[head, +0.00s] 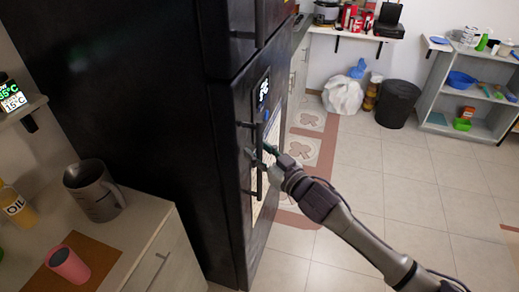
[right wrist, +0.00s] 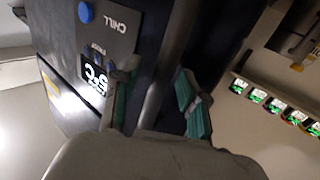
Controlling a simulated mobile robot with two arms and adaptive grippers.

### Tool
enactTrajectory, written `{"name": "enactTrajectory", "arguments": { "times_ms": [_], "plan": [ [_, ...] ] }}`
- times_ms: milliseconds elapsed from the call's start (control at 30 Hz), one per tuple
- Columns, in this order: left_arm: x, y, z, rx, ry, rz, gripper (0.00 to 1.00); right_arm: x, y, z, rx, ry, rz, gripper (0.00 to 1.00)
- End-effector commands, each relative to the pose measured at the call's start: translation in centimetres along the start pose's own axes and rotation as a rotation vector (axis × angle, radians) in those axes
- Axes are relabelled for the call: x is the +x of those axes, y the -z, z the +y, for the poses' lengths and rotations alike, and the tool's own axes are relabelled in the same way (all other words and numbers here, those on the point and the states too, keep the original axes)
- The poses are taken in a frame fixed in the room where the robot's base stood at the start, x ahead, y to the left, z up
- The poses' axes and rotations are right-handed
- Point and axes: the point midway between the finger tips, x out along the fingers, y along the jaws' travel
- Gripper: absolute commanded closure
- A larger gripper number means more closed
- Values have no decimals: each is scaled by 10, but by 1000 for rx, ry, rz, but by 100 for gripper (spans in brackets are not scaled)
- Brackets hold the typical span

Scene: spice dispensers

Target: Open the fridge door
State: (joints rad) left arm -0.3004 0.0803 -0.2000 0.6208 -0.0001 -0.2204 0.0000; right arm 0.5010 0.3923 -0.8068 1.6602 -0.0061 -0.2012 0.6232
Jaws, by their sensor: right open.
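The black fridge (head: 165,110) stands upright at the left centre of the head view, with its door (head: 240,190) closed. A dark vertical handle (head: 258,182) is on the door, below a small lit display (head: 263,90). My right gripper (head: 262,155) is at the handle, its fingers open. In the right wrist view, the teal-padded fingers (right wrist: 158,105) are spread with the dark handle bar (right wrist: 160,70) running between them. Whether either finger touches the bar I cannot tell. The display (right wrist: 95,78) also shows there. My left gripper is not in view.
A counter (head: 130,235) with a grey jug (head: 93,190), a pink cup (head: 68,265) and an oil bottle (head: 16,205) is at the left. A black bin (head: 398,104), a white bag (head: 343,95) and a shelf unit (head: 468,95) stand at the back. The tiled floor right of the fridge is free.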

Motion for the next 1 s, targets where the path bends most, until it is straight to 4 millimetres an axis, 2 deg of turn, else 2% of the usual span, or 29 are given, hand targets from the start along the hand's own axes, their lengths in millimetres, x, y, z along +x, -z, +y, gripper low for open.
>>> {"name": "enactTrajectory", "arguments": {
  "times_ms": [200,467,1000],
  "plan": [
    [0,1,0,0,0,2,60,0,0,0,0,0,0,57],
    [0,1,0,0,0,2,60,0,0,0,0,0,0,100],
    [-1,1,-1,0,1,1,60,-5,0,5,-2,5,-2,100]
  ]
}}
